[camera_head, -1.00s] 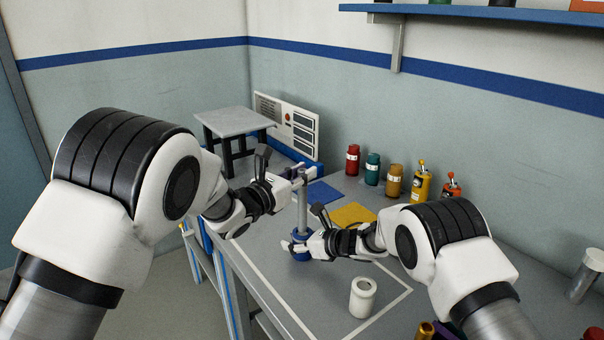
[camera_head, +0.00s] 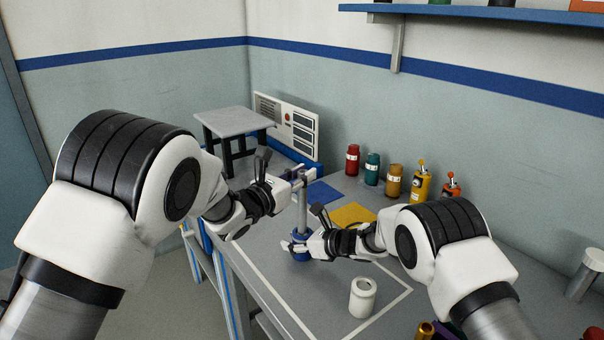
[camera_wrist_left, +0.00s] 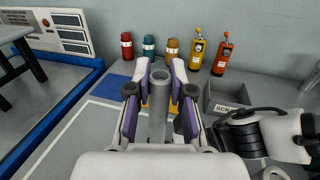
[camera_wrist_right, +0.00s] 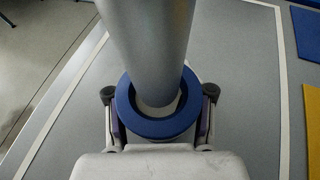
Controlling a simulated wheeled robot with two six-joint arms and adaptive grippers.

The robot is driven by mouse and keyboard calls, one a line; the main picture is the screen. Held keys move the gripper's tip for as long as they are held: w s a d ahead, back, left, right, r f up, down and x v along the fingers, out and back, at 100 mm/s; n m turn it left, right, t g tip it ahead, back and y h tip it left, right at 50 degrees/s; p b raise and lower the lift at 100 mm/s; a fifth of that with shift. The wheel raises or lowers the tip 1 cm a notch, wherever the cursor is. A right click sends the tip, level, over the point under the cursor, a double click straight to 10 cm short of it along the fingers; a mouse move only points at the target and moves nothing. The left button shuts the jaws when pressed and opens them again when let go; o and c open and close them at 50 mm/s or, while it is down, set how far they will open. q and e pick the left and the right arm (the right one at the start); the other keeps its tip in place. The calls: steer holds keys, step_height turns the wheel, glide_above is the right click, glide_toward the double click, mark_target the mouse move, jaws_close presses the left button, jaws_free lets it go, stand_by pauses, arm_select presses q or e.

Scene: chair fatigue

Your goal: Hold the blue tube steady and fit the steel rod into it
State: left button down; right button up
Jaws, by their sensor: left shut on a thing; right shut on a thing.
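The blue tube (camera_head: 301,250) stands upright on the grey bench, and my right gripper (camera_head: 312,247) is shut on it, low down. The steel rod (camera_head: 301,205) stands upright over the tube, and my left gripper (camera_head: 299,178) is shut on its upper part. In the right wrist view the rod (camera_wrist_right: 152,50) comes down into the opening of the tube's blue ring (camera_wrist_right: 150,128), with a pale inner edge showing around its lower end. How deep it sits is hidden. In the left wrist view the rod's open top (camera_wrist_left: 160,76) shows between the fingers.
A white jar (camera_head: 362,297) stands in front of my right arm. A blue mat (camera_head: 322,193) and a yellow mat (camera_head: 352,214) lie behind. Several coloured bottles (camera_head: 395,181) line the wall. A grey bin (camera_wrist_left: 226,95) shows in the left wrist view.

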arm_select(q)
steer(key=shift+f, duration=0.75)
steer(key=c, duration=1)
jaws_free()
steer(key=shift+o, duration=0.2)
steer(key=shift+f, duration=0.1)
steer(key=v, duration=1.2)
arm_select(e)
steer(key=o, duration=1.4)
steer(key=shift+c, duration=0.2)
